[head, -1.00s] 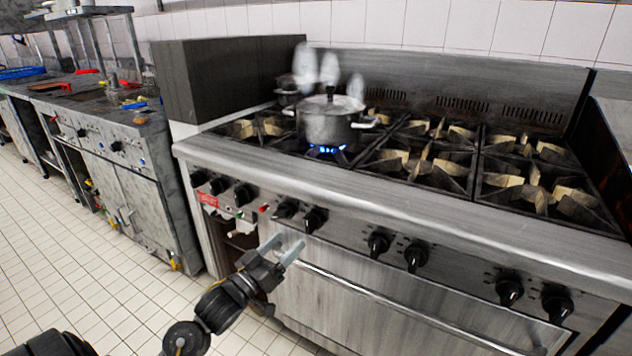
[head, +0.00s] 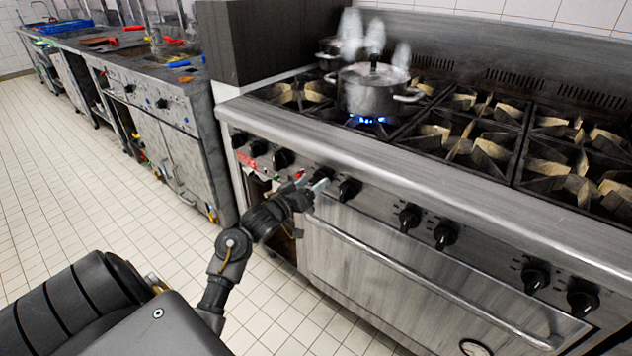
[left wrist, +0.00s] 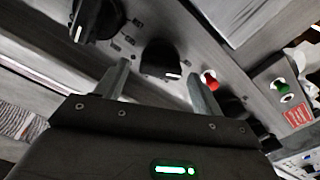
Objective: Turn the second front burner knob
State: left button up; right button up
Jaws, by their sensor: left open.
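The stove's front panel carries a row of black knobs, and I cannot tell by a label which is the second front burner knob. In the left wrist view one black knob (left wrist: 160,58) shows between and just ahead of my left gripper's fingertips (left wrist: 159,72); its white mark faces down-right. A larger-looking black knob (left wrist: 95,18) lies to its left, outside the fingers. In the head view my left gripper (head: 321,186) is open at the panel, left of a black knob (head: 349,189), and largely covers the knob it faces. Contact cannot be told. My right gripper is out of view.
A pot (head: 372,92) stands over a lit blue flame at the stove's left. More knobs (head: 410,218) run right above the oven handle (head: 400,275). Tiled floor is open at left.

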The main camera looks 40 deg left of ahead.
pick_arm(q)
jog(key=shift+w, duration=1.3)
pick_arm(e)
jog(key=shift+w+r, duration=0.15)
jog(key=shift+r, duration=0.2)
pick_arm(q)
jog(key=shift+c, duration=0.5)
jog(key=c, duration=0.7)
jog(key=shift+a, duration=0.15)
jog(key=shift+c, duration=0.6)
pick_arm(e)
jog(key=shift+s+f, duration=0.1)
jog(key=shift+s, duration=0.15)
